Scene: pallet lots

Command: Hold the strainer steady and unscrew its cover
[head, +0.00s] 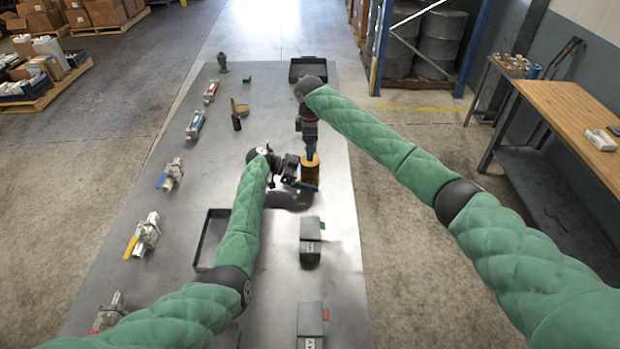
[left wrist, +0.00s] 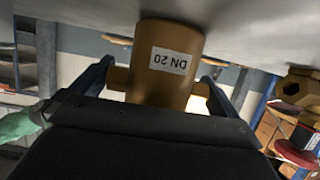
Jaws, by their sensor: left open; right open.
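The strainer (head: 310,174) is a brass-coloured upright body on the grey table, partly hidden in the head view by both grippers. My right gripper (head: 310,152) is open and points down directly above the strainer. The cover is hidden by my right gripper.
Several valves, such as one with a yellow handle (head: 145,235), line the table's left side. A black tray (head: 211,240) lies left of my left forearm, and another black tray (head: 308,68) at the far end. Dark boxes (head: 310,240) stand nearer on the right. A wooden bench (head: 575,125) stands at right.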

